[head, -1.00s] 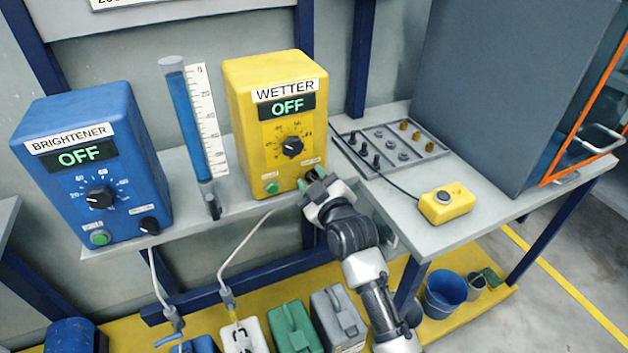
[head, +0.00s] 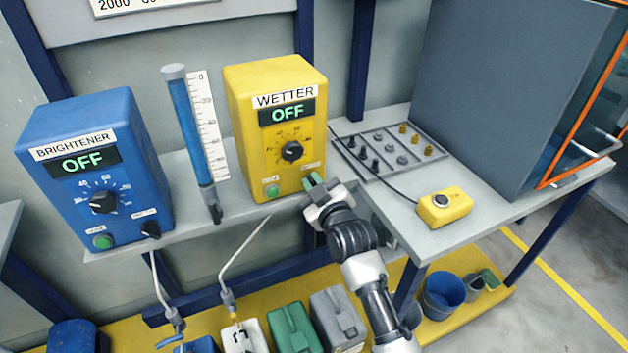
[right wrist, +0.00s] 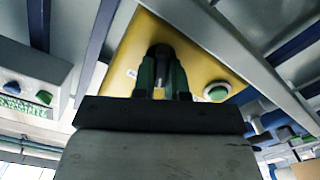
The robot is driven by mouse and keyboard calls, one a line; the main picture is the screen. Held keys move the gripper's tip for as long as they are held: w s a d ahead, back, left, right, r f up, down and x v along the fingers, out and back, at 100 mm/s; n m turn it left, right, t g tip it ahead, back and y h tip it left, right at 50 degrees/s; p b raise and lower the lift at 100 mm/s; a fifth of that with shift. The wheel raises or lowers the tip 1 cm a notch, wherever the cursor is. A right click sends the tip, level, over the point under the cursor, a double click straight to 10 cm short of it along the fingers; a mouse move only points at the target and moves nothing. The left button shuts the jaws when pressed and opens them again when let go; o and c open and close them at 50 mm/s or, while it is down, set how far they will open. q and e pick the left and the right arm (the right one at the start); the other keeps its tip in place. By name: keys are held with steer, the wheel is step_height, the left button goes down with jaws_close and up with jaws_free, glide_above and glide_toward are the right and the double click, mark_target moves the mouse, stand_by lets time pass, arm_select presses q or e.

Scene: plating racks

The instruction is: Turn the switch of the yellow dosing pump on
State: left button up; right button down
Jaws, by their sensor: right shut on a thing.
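The yellow dosing pump (head: 300,140) labelled WETTER stands on the shelf; its display (head: 288,111) reads OFF. It has a black dial (head: 291,151) and a green button (head: 271,191) at lower left. My right gripper (head: 314,184) is at the lower right of the pump's front and covers the switch there in the head view. In the right wrist view the green fingers (right wrist: 161,76) are shut on the black switch (right wrist: 160,55) on the yellow face. The green button (right wrist: 216,93) shows to the right there. My left gripper is not in view.
A blue pump (head: 95,160) labelled BRIGHTENER, also reading OFF, stands at the left. A blue measuring tube (head: 187,125) stands between the pumps. A yellow box with a button (head: 445,208) lies on the bench at right. Canisters (head: 290,325) stand below.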

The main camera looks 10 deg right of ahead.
steer(key=shift+r+m+p, duration=0.25)
steer(key=shift+m+p, duration=0.1)
steer(key=shift+m, duration=0.05)
steer(key=shift+m+p, duration=0.75)
steer(key=shift+m, duration=0.15)
arm_select(q)
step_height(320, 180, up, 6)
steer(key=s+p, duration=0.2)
steer(key=p, duration=0.2)
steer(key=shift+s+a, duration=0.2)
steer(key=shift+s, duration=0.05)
arm_select(e)
steer(key=shift+w+d+f+m, duration=0.1)
steer(key=shift+d+m, duration=0.05)
steer(key=shift+m, duration=1.5)
steer(key=shift+d+f+m, duration=0.1)
steer(key=shift+m, duration=1.5)
steer(key=shift+w+d+m, duration=0.1)
steer(key=shift+d+m, duration=0.05)
steer(key=shift+m, duration=1.5)
steer(key=c, duration=1.2)
jaws_free()
steer(key=shift+o, duration=0.2)
